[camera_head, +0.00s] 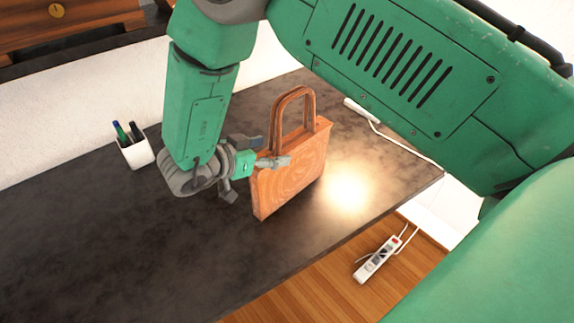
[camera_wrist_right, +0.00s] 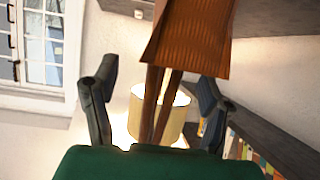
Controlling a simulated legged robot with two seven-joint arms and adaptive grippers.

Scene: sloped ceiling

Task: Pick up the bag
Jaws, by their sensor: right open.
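The bag (camera_head: 290,172) is an orange-brown, wood-patterned handbag standing upright on the dark table, with two arched handles (camera_head: 283,100). My right gripper (camera_head: 262,165) is beside the bag's left upper edge, near the foot of the handles. In the right wrist view the bag (camera_wrist_right: 188,38) appears upside down at the top. Its handles (camera_wrist_right: 158,95) run down between the two spread fingers of my right gripper (camera_wrist_right: 156,82), with a gap on each side. Whether a finger touches the bag's body is unclear. My left gripper is not in view.
The dark table (camera_head: 110,250) is largely bare at the left and front. A white pen cup (camera_head: 137,153) stands near the wall. A power strip (camera_head: 377,260) lies on the wooden floor. A lit lamp (camera_wrist_right: 170,112) shows behind the handles.

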